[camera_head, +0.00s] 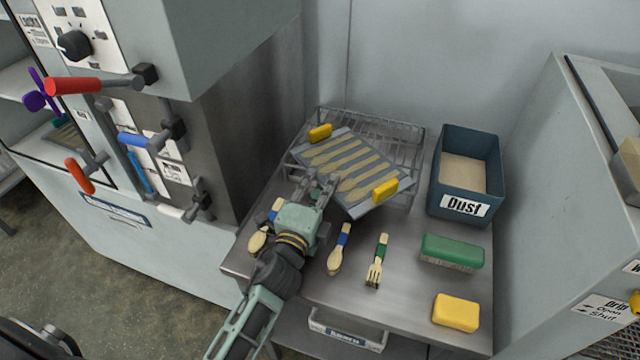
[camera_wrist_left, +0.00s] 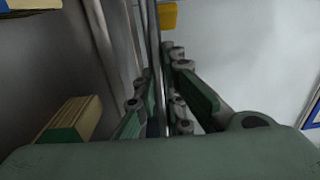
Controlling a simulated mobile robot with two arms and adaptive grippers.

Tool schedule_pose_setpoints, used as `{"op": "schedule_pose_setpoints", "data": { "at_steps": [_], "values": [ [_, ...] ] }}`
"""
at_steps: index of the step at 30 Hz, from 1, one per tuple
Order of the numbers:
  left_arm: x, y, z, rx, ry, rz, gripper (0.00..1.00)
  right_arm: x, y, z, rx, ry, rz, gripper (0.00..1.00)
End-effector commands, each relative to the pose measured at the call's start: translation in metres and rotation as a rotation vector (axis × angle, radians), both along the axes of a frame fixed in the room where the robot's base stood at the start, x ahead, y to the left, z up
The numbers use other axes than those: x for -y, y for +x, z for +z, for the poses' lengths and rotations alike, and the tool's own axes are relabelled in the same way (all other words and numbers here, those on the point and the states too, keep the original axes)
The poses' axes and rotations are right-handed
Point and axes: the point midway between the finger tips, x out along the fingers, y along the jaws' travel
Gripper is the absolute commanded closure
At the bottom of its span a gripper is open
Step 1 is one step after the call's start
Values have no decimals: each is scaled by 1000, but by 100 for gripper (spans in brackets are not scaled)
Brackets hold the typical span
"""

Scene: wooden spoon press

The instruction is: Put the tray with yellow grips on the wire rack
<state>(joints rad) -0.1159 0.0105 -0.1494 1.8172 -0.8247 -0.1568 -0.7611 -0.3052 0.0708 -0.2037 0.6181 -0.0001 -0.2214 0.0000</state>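The grey tray with yellow grips (camera_head: 366,208) carries several flat wooden spoon blanks. It lies over the wire rack (camera_head: 400,130), turned askew to it, with its near corner past the rack's front. Whether the tray fully rests on the rack cannot be told. My left gripper (camera_head: 318,186) is at the tray's near left edge. In the left wrist view, its fingers (camera_wrist_left: 160,95) close in on both sides of a thin edge, and a yellow grip (camera_wrist_left: 169,15) shows beyond. My right gripper is not in view.
On the metal table are a spoon (camera_head: 339,250), a fork (camera_head: 377,262), a green brush (camera_head: 452,252) and a yellow sponge (camera_head: 456,312). A blue dust bin (camera_head: 467,142) stands right of the rack. The machine with levers (camera_head: 145,120) is close on the left.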

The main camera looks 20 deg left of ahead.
Motion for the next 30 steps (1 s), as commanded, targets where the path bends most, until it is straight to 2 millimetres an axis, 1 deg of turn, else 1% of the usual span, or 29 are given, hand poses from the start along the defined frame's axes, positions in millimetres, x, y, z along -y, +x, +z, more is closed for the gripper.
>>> {"op": "schedule_pose_setpoints", "data": {
  "at_steps": [1,6,14,18,20,23,30],
  "values": [
    [0,0,-1,-1,-1,0,87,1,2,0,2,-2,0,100],
    [0,0,-1,-1,-1,0,73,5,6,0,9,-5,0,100],
    [0,0,-1,-1,-1,0,72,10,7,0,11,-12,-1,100],
    [0,0,6,-1,0,0,72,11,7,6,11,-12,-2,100],
    [0,-8,0,-4,-1,0,72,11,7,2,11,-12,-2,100],
    [-1,-25,-1,-4,-1,0,72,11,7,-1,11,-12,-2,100],
    [-2,-76,-3,-4,-2,0,72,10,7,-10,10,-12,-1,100]
  ]
}}
